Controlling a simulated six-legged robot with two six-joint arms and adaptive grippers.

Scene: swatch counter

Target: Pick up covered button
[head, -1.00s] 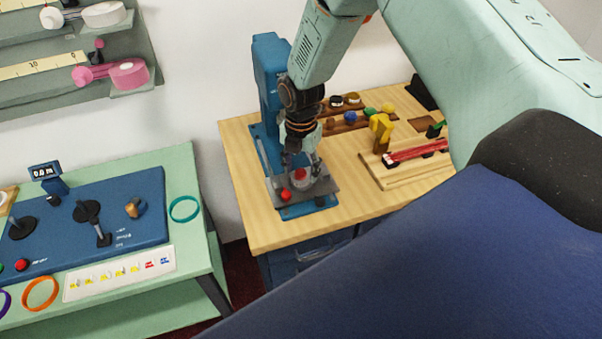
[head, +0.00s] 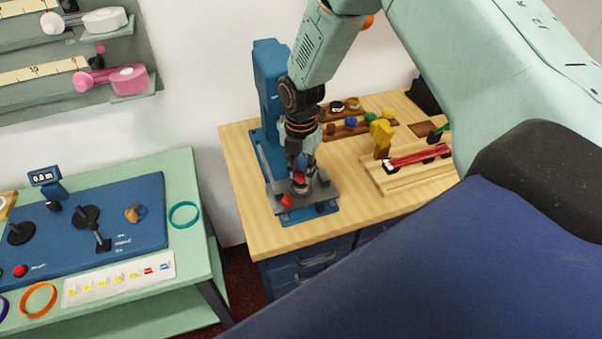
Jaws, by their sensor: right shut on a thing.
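The covered button (head: 300,178) is a small red-topped piece on the grey plate of the blue press (head: 270,75), on the wooden counter. My right gripper (head: 301,174) points down over the plate and is shut on the covered button. The fingers hide part of the button, and I cannot tell whether it is clear of the plate. My left gripper is not in view.
A red knob (head: 286,201) sits at the plate's front edge, close to my gripper. A wooden rack with colored buttons (head: 350,122) and a board with a red strip (head: 415,158) lie to the right. A green table (head: 185,260) stands left, across a gap.

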